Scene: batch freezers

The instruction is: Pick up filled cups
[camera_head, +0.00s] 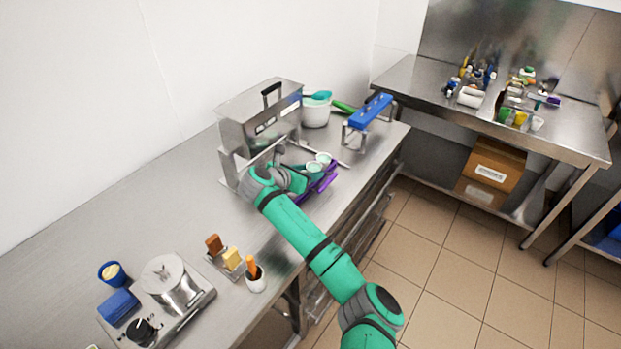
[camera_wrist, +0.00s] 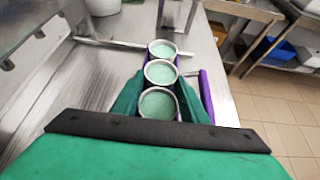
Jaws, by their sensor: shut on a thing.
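Three round cups with pale green filling stand in a row in the wrist view: a near cup (camera_wrist: 158,104), a middle cup (camera_wrist: 160,72) and a far cup (camera_wrist: 162,49). A purple holder (camera_wrist: 206,96) runs along their right side; it also shows in the head view (camera_head: 322,184). My gripper (camera_wrist: 161,88) has its green fingers on either side of the near cup and is shut on it. The cups look upright. The lower parts of the cups and the finger contact are hidden. In the head view, two cup tops (camera_head: 323,158) show beside my gripper.
A steel machine (camera_head: 262,115) stands close behind my gripper. A white tub (camera_head: 316,110) and a blue-topped stand (camera_head: 370,112) are farther along the counter. A scale with a steel pot (camera_head: 172,285) and small containers are at lower left. The counter between is largely bare.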

